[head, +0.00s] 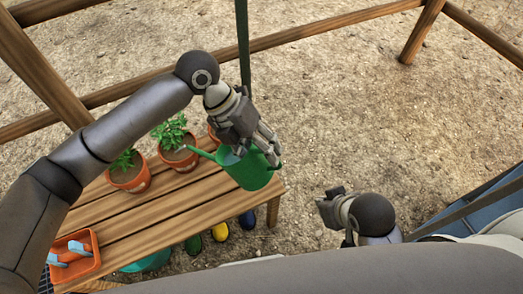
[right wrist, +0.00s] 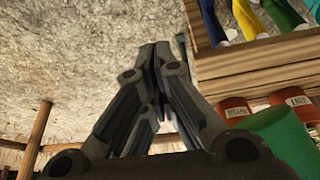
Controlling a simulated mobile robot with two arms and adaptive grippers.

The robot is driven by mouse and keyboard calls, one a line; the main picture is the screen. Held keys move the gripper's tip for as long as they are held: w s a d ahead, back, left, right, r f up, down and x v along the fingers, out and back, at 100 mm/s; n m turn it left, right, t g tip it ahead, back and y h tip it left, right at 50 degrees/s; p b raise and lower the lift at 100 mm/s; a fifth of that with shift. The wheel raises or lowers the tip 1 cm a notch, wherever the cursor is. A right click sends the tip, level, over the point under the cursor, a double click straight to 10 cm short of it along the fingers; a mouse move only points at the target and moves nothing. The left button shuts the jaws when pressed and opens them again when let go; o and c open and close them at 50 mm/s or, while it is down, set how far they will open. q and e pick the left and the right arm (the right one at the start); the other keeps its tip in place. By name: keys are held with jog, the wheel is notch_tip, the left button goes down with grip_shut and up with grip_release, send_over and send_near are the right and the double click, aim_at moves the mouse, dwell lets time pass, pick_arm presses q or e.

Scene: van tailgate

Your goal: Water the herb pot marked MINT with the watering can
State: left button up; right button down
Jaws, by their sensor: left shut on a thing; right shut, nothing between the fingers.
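The green watering can (head: 247,174) is in my left gripper (head: 266,147), which is shut on it at the right end of the wooden bench. Its spout points left, near the middle pot. No water shows coming out. Three terracotta pots stand along the bench's back: a left pot (head: 129,178) and a middle pot (head: 180,158), both with green plants, and a right pot (head: 213,134) mostly hidden behind my left gripper. In the right wrist view two pots bear white labels (right wrist: 237,112) (right wrist: 299,100), too small to read surely. My right gripper (right wrist: 158,52) is shut and empty, off the bench.
The slatted bench (head: 150,217) has bare boards in front of the pots. An orange tray (head: 76,262) with hand tools lies at its left end. Several boots (head: 220,231) and a teal container (head: 147,262) are below. A dark green post (head: 243,45) rises behind my left gripper.

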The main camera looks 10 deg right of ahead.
pick_arm(q)
jog(key=shift+w+a, duration=0.1)
jog(key=shift+a, duration=0.05)
jog(key=shift+r+h+b, duration=0.1)
jog(key=shift+h+b, duration=0.2)
jog(key=shift+b, duration=0.05)
pick_arm(e)
jog(key=w, duration=0.1)
jog(key=w+t, duration=0.1)
jog(key=w+a+r, duration=0.1)
jog(key=shift+w+t, duration=0.3)
jog(key=shift+t, duration=0.1)
jog(key=shift+s+f, duration=0.15)
jog(key=shift+s, duration=0.1)
dwell(0.6)
